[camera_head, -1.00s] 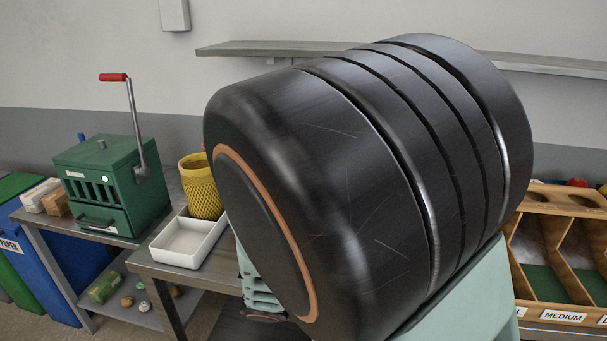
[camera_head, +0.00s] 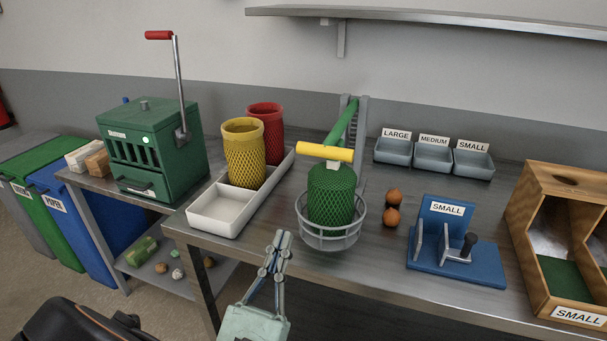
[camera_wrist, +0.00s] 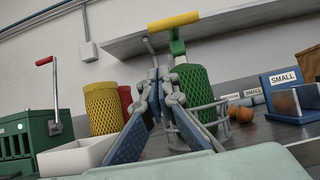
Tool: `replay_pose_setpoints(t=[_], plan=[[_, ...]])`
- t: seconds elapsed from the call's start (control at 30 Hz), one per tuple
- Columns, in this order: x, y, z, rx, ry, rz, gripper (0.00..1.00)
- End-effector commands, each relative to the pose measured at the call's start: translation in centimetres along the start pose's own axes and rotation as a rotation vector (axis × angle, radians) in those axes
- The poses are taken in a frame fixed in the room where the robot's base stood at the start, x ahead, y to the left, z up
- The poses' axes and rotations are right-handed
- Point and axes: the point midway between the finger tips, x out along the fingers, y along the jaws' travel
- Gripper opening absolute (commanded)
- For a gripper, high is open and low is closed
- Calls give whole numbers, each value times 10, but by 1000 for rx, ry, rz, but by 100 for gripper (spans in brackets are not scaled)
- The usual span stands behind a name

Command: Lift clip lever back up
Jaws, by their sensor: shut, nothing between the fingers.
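The clip lever is a green bar (camera_head: 343,122) with a yellow crosswise handle (camera_head: 325,152). It slopes forward from a grey upright (camera_head: 361,130), and its handle lies over the top of a green mesh bag (camera_head: 332,192). The bag stands in a grey wire basket (camera_head: 330,235). In the wrist view the yellow handle (camera_wrist: 173,21) shows above the bag (camera_wrist: 198,90). My gripper (camera_head: 282,235) is shut and empty, in front of the basket, lower left of the handle and apart from it.
A white tray (camera_head: 215,214) with yellow (camera_head: 244,155) and red (camera_head: 265,125) mesh tubes stands left. A green crank box (camera_head: 150,150) is farther left. Brown balls (camera_head: 391,217) and a blue SMALL fixture (camera_head: 456,265) lie right. A wooden bin rack (camera_head: 565,200) bounds the right.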

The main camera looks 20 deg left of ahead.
Motion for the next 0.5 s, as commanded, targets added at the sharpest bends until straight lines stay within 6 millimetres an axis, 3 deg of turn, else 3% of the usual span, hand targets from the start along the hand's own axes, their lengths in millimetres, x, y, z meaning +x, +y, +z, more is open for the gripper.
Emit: replay_pose_setpoints(t=[0.33, 0.5], plan=[[2, 0, 0, 0, 0, -2, 0], [20, -2, 1, 0, -1, -6, 0]])
